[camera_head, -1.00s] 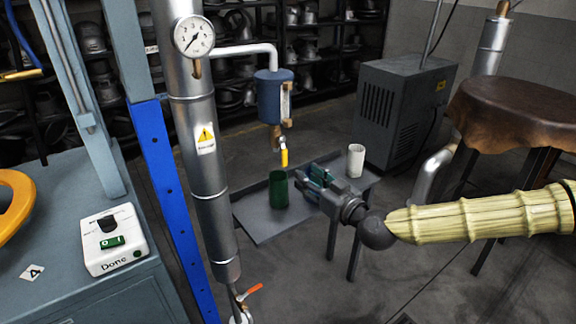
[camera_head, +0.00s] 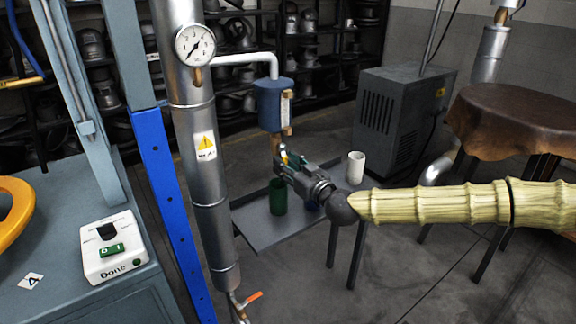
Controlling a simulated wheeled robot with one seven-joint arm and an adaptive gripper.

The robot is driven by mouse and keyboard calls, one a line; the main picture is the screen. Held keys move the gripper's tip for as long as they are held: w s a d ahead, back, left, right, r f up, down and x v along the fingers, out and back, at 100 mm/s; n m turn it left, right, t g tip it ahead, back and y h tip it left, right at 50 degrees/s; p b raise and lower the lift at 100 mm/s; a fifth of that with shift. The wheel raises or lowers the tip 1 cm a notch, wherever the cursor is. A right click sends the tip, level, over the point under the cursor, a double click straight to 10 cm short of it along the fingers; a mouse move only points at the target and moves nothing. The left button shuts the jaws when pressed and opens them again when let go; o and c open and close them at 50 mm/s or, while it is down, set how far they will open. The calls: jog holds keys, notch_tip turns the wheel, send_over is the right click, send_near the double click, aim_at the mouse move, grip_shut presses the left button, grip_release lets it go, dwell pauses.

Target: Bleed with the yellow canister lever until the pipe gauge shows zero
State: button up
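The round white pipe gauge (camera_head: 195,45) is on the tall silver pipe (camera_head: 211,218). Its dark needle slants between upper right and lower left, and the numbers are too small to read. The blue canister (camera_head: 270,104) hangs from a white side pipe, with a sight tube on its right side. The yellow lever (camera_head: 283,156) sits below the canister and is mostly hidden by my gripper. My gripper (camera_head: 286,166) is at the lever, its fingers overlapping it. I cannot tell whether the fingers touch it, or are open or shut.
A green cup (camera_head: 278,196) stands on the grey tray table (camera_head: 262,235) below the canister, close to my gripper. A white cup (camera_head: 356,167) stands at the back right. A red-orange lever (camera_head: 254,296) is low on the pipe. A brown-covered stool (camera_head: 515,120) is at the right.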

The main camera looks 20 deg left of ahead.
grip_shut()
jog(key=shift+w+f, duration=0.1)
jog(key=shift+w, duration=0.05)
